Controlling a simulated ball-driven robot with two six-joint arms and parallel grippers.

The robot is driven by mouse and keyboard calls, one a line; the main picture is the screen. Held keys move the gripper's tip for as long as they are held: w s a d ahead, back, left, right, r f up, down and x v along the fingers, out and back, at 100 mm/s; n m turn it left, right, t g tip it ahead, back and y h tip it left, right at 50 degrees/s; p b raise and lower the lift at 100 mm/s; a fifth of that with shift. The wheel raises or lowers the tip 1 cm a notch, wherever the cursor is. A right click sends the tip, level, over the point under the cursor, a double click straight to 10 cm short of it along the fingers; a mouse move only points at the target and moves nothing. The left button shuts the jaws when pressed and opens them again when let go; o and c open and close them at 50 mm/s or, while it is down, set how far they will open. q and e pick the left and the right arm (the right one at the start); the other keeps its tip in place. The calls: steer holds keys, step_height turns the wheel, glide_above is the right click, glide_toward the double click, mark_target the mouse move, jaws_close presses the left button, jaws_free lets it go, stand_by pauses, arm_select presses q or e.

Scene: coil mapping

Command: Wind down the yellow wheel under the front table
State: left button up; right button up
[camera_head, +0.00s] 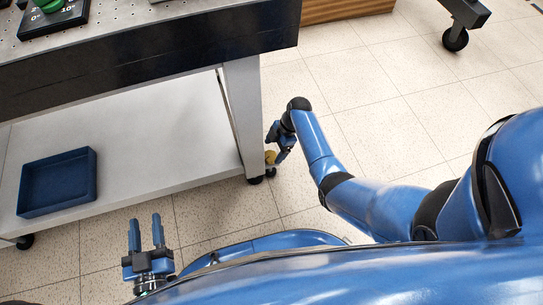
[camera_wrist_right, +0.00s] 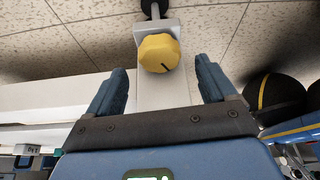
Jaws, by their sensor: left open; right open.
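The yellow wheel (camera_wrist_right: 158,53) is a knob with a dark pointer line, low on the table leg (camera_head: 244,110) near its foot. In the head view the yellow wheel (camera_head: 270,157) shows small beside my right gripper (camera_head: 273,146). In the right wrist view my right gripper (camera_wrist_right: 160,88) is open, one finger on each side of the leg, with the wheel between and beyond the fingertips. The fingers look apart from the wheel. My left gripper (camera_head: 146,232) is open and empty, upright at the lower left in front of the table's lower shelf.
The front table (camera_head: 170,55) has a dark front edge and a pale lower shelf (camera_head: 150,150) bearing a blue tray (camera_head: 57,160). A green knob on a panel (camera_head: 52,5) sits on top. Tiled floor (camera_head: 370,95) is free to the right; a black caster (camera_head: 455,39) stands far right.

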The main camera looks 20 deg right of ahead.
mark_target(270, 156)
steer(key=shift+b+x, duration=0.75)
steer(key=shift+x, duration=1)
steer(key=c, duration=1)
steer(key=shift+s+r+m+t+p, duration=0.15)
steer(key=shift+m+t+p, duration=0.25)
steer(key=shift+m+p, duration=0.55)
steer(key=shift+c, duration=0.2)
steer(key=shift+m+p, duration=0.35)
steer(key=shift+m, duration=0.2)
